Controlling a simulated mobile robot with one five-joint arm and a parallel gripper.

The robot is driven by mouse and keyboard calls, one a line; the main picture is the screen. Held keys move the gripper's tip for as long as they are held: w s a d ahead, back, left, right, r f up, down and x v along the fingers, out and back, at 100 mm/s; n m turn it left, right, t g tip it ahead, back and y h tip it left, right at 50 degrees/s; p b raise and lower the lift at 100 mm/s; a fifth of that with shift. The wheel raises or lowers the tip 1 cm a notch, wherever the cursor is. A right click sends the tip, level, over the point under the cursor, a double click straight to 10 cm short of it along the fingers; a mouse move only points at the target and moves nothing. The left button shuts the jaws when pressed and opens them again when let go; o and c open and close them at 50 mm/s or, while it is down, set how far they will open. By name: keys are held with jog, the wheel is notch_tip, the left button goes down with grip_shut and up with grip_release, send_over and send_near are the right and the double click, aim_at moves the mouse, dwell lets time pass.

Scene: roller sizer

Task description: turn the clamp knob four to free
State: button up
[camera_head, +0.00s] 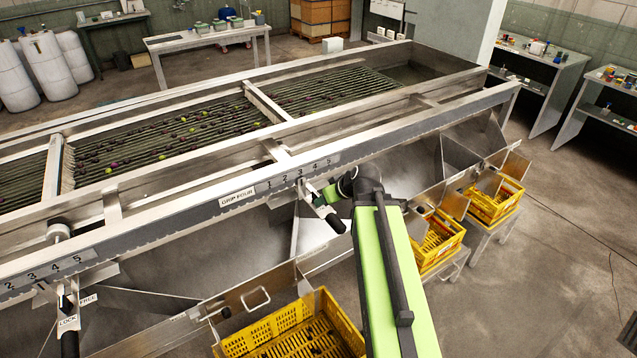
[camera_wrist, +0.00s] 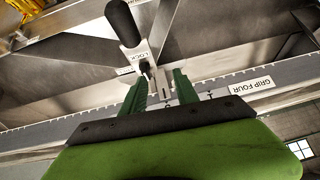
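The grip four station sits under the GRIP FOUR label (camera_head: 237,196), which also shows in the wrist view (camera_wrist: 252,86). Its black handle (camera_head: 335,222) hangs below the rail and shows in the wrist view (camera_wrist: 122,22). A pale plate marked LOCK (camera_wrist: 142,54) lies beside it. Clamp knob four (camera_wrist: 148,73) seems to be the small dark part at this plate, mostly hidden. My gripper (camera_wrist: 159,84) has its green fingers apart, one on each side of the knob and bracket. I cannot tell whether they touch.
A numbered scale (camera_head: 305,174) runs along the metal rail. A second clamp station with a LOCK/FREE plate (camera_head: 68,322) is at lower left. Yellow crates (camera_head: 290,330) stand under the chutes. Bare floor (camera_head: 560,240) lies to the right.

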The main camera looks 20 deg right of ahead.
aim_at(317, 194)
jog(key=w+d+r+t, duration=0.1)
jog(key=d+r, duration=0.2)
jog(key=d, duration=0.1)
jog(key=b+x, duration=0.4)
jog(key=x, duration=0.1)
jog(key=b+x, duration=0.4)
jog(key=x, duration=0.2)
jog(key=b+x, duration=0.4)
jog(key=x, duration=0.1)
jog(key=shift+w+d+f, duration=0.2)
jog(key=shift+w+f, duration=0.1)
jog(key=shift+w, duration=0.05)
jog(key=shift+w+a+f, duration=0.15)
jog(key=shift+w+f, duration=0.1)
jog(key=shift+w, duration=0.2)
grip_shut()
